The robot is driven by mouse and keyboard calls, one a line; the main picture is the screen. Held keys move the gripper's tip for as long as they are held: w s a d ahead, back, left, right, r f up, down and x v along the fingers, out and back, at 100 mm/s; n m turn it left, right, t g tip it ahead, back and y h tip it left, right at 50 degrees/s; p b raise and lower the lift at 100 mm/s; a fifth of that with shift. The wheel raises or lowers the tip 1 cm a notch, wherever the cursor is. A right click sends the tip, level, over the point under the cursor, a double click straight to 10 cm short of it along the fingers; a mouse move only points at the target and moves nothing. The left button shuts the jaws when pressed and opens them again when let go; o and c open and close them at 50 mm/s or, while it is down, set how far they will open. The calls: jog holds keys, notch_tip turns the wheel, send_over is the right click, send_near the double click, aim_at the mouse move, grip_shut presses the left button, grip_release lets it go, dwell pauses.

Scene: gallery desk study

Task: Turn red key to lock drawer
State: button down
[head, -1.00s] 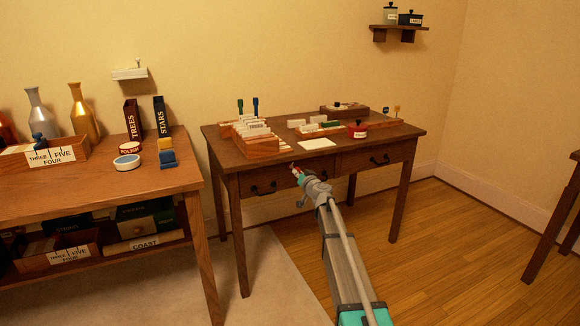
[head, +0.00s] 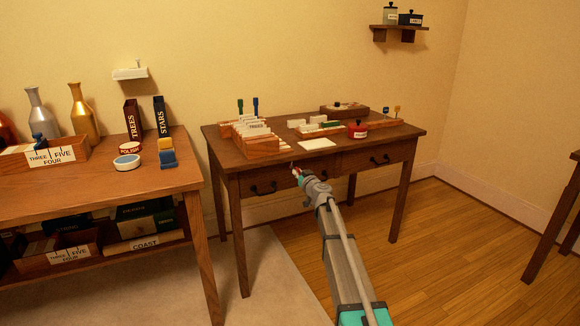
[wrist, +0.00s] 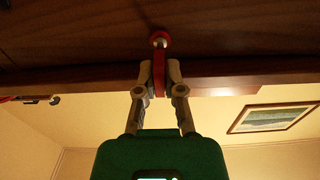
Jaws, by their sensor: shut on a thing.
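The red key (wrist: 160,64) is upright in the wrist view, held between the two fingertips. Its far end meets a round red-rimmed lock piece (wrist: 160,39) on the dark wooden front. My gripper (wrist: 159,78) is shut on the key. In the head view my gripper (head: 297,172) is at the front of the desk (head: 225,140), near the right end of the left drawer (head: 250,187). That drawer looks closed. The key is mostly hidden there by the gripper, with only a little red showing.
The right drawer (head: 360,162) is closed, with a dark handle. The desk top holds card trays (head: 262,147), a white card (head: 317,143) and a red pot (head: 357,131). A second table (head: 90,180) stands at left. Floor in front of the desk is clear.

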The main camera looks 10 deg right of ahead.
jog(key=shift+n, duration=1.1)
jog(key=c, duration=0.7)
grip_release()
jog(key=o, duration=0.5)
jog(key=shift+m, duration=0.3)
jog(key=shift+m, duration=1.1)
jog(key=shift+s, duration=0.25)
